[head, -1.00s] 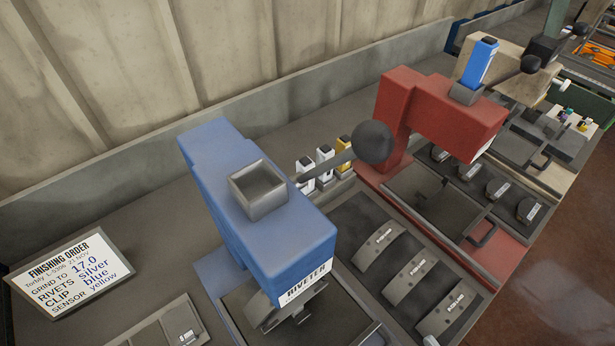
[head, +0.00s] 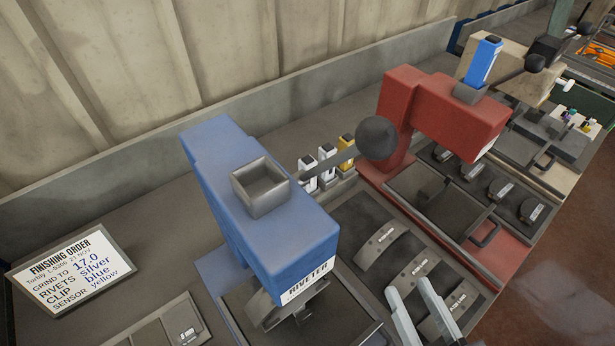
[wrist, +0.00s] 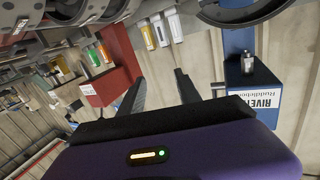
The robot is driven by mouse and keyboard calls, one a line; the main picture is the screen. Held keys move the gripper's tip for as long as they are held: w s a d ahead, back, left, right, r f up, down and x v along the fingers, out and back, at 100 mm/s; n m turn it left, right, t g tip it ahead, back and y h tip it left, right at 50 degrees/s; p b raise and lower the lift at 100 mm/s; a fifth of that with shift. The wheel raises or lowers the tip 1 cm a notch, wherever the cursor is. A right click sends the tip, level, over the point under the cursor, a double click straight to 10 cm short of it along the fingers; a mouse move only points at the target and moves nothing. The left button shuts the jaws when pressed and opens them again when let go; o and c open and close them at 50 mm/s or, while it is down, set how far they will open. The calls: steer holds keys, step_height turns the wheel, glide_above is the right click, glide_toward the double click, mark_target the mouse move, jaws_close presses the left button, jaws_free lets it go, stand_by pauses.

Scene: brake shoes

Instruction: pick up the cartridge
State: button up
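Three cartridges stand in a row behind the blue riveter in the head view: one white cartridge (head: 308,170), a second white cartridge (head: 326,156) and a yellow cartridge (head: 347,146). The blue riveter (head: 265,220) has an empty square socket (head: 260,187) on top. My gripper (head: 408,286) is at the lower right, over the brake shoe tray and away from the cartridges. Its fingers are apart and empty, also in the wrist view (wrist: 160,84).
A red machine (head: 440,110) with a blue cartridge (head: 484,62) on top stands to the right. The riveter's lever knob (head: 376,138) sticks out near the cartridges. Brake shoes (head: 380,245) lie in the front tray. An order sign (head: 70,268) reads rivets silver.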

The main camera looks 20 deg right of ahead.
mark_target(307, 162)
steer(key=w+d+r, duration=0.1)
steer(key=w+d, duration=0.2)
steer(key=w, duration=0.9)
steer(key=w+d+r, duration=0.2)
steer(key=w+d, duration=0.2)
steer(key=w, duration=0.7)
steer(key=w+a+f+n+g+y, duration=0.1)
steer(key=w+a+f+y, duration=0.1)
steer(key=w+a+f, duration=0.1)
steer(key=w+a+f+n+g+y+p, duration=0.1)
steer(key=w+a+f+n+y, duration=0.1)
steer(key=w, duration=0.4)
steer(key=w+a+f+n+g+y+p, duration=0.1)
steer(key=w+a+f+n+g, duration=0.1)
steer(key=w+a+f, duration=0.3)
steer(key=shift+f+y, duration=0.1)
steer(key=shift+y, duration=0.3)
jaws_close()
